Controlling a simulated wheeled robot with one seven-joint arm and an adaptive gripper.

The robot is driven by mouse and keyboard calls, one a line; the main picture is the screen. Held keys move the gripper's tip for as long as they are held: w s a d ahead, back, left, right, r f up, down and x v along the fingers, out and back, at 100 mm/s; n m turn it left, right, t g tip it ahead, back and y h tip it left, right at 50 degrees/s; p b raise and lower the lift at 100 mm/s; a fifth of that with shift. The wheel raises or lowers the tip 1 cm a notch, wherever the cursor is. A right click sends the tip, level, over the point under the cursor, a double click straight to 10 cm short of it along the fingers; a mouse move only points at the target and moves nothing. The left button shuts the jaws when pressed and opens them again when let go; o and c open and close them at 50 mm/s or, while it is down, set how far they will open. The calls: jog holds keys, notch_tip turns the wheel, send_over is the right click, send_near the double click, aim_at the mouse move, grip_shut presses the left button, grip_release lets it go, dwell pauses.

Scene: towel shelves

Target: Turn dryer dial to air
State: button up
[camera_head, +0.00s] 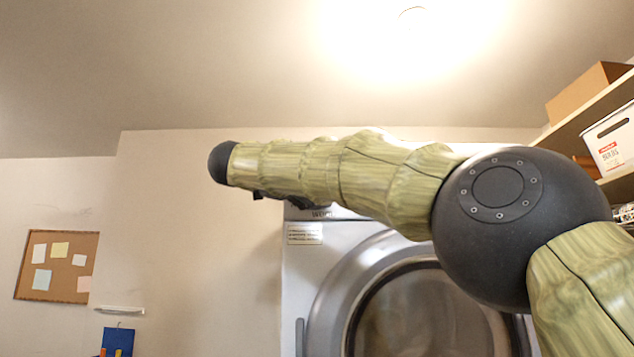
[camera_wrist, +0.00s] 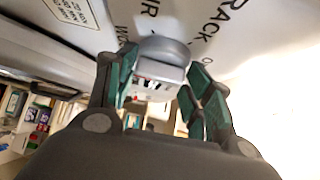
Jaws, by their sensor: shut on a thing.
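The dryer (camera_head: 303,270) stands ahead in the head view, with a grey front and a large round door (camera_head: 420,315). My arm covers most of its top panel. In the wrist view, the dial (camera_wrist: 163,48) is a grey round knob on a light panel printed with dark lettering. "RACK" reads clearly and "IR" shows in part, right by the dial. My gripper (camera_wrist: 162,80) has its green-padded fingers on both sides of the dial, shut on it. The dial's pointing direction is hard to tell. My gripper is mostly hidden in the head view.
Shelves (camera_head: 590,112) at the right hold a cardboard box (camera_head: 588,90) and a white bin (camera_head: 612,140). A cork board (camera_head: 55,240) with notes hangs on the left wall. Free room lies left of the dryer. Shelves with small items (camera_wrist: 35,115) show in the wrist view.

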jog(key=m+y+p, duration=0.1)
jog(key=r+m+g+y+p, duration=0.1)
jog(key=m+g+y+p, duration=0.1)
jog(key=y, duration=0.1)
jog(key=shift+d+r+m+p, duration=0.15)
jog(key=shift+d+m+p, duration=0.1)
jog(key=shift+m+p, duration=0.15)
jog(key=m+y, duration=0.1)
jog(key=m+g+y+p, duration=0.1)
jog(key=y, duration=0.1)
jog(key=shift+d+y, duration=0.2)
jog(key=shift+y, duration=0.1)
dwell(0.4)
jog(key=o, duration=1)
jog(key=shift+d, duration=0.1)
jog(key=v, duration=1.2)
jog(key=shift+r, duration=0.15)
jog(key=shift+w, duration=0.1)
